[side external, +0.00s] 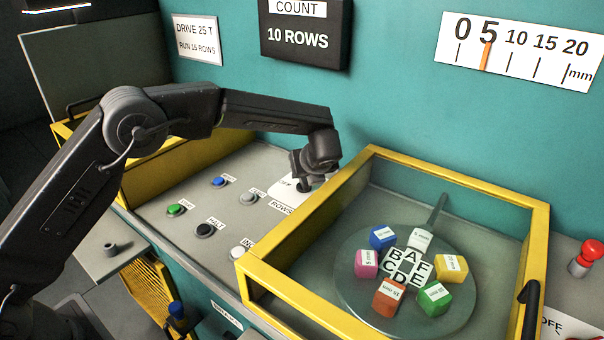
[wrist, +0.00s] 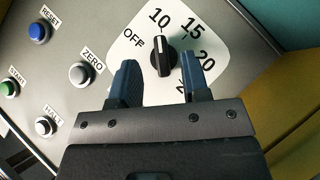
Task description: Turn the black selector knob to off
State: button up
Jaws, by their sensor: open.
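The black selector knob (wrist: 163,58) sits on a white dial plate (wrist: 148,68) marked OFF, 10, 15, 20 and a further, partly hidden number. Its white line appears to point up toward 10; OFF lies to the left of the knob. My gripper (wrist: 161,68) is open, with one blue finger on either side of the knob's lower part in the wrist view. I cannot tell whether either finger touches it. In the side view my gripper (side external: 304,176) is low over the dial plate (side external: 285,188), and the knob is mostly hidden there.
Blue reset (wrist: 38,32), grey zero (wrist: 82,74), green start (wrist: 9,87) and halt (wrist: 45,126) buttons lie left of the dial. A yellow-framed clear box (side external: 375,153) with coloured blocks stands close on the right. The count sign (side external: 304,32) reads 10 ROWS.

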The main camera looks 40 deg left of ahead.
jog(key=x, duration=0.6)
jog(key=shift+a+f, duration=0.1)
grip_shut()
